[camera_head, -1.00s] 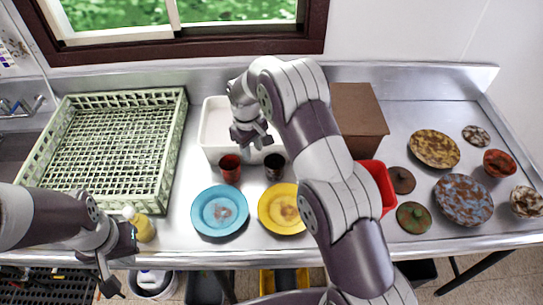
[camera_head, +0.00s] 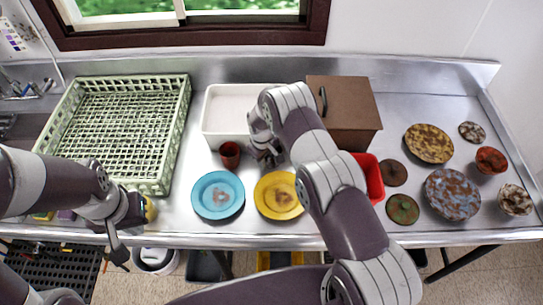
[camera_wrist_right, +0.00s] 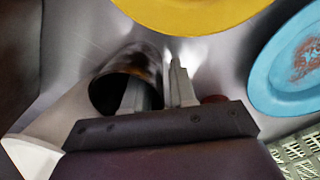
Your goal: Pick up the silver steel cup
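The steel cup (camera_wrist_right: 153,62) shows in the right wrist view as a dark, shiny cup with its round mouth toward the camera. My right gripper (camera_wrist_right: 158,85) is open at it, with one finger across or inside the mouth and the other beside the outer wall. I cannot tell whether either finger touches. In the head view my right gripper (camera_head: 268,158) hides most or all of the cup, behind the yellow plate (camera_head: 278,196). My left gripper (camera_head: 119,256) hangs at the counter's front edge near a yellow bottle (camera_head: 150,211); its finger gap is unclear.
A red-brown cup (camera_head: 230,154) stands just left of my right gripper, behind a blue plate (camera_head: 217,196). A white tub (camera_head: 222,117) is behind, a brown box (camera_head: 345,112) and red container (camera_head: 372,178) to the right. A green rack (camera_head: 160,140) fills the left; several dishes lie right.

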